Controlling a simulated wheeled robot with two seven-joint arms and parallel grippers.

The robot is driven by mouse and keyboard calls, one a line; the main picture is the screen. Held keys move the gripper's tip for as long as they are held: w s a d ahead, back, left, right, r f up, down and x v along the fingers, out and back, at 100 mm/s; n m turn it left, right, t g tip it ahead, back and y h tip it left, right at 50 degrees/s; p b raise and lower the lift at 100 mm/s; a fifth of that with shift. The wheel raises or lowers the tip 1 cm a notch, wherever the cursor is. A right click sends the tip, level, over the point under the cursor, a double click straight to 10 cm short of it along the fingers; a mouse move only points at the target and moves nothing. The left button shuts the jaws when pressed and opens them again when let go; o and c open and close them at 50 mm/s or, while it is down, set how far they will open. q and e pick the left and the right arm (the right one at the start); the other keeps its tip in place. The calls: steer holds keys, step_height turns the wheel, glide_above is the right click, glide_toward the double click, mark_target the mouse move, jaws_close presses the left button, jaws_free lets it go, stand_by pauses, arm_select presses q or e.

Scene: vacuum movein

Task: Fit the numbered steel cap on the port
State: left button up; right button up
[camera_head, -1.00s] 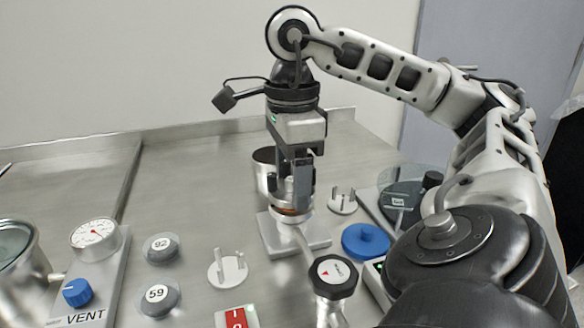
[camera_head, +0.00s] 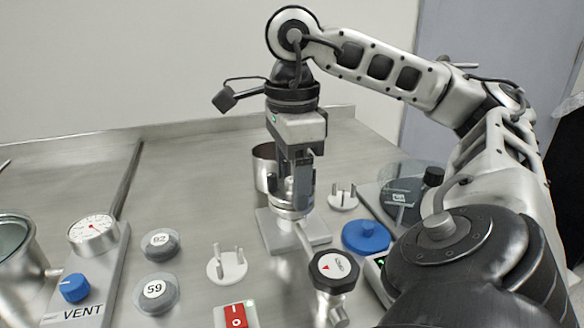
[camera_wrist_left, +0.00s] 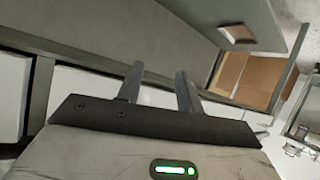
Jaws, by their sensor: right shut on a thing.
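My right gripper (camera_head: 292,192) is upright over a steel port (camera_head: 290,213) on a square metal base plate (camera_head: 276,236). It is shut on a shiny steel piece, probably the cap, right at the port's top. The fingers cover much of this piece, and no number on it can be read. I cannot tell whether it is fully seated. Two dark grey round pieces with white labels lie on the table at left, numbered 92 (camera_head: 160,244) and 59 (camera_head: 157,293). My left gripper (camera_wrist_left: 160,82) shows in the left wrist view with its fingers apart and nothing between them.
A blue disc (camera_head: 366,238) and white pronged holders (camera_head: 227,265) (camera_head: 343,196) are nearby. A steel cup (camera_head: 264,160) stands just behind. A VENT panel (camera_head: 92,283) is at left. The table's back left is clear.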

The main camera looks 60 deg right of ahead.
steer(key=o, duration=1.1)
steer(key=shift+r, duration=0.4)
step_height(320, 180, up, 6)
steer(key=p, duration=0.4)
steer(key=shift+p, duration=0.4)
steer(key=shift+r+p, duration=0.3)
steer(key=shift+r, duration=0.1)
arm_select(q)
step_height(320, 180, up, 3)
steer(key=shift+w+a+r, duration=0.1)
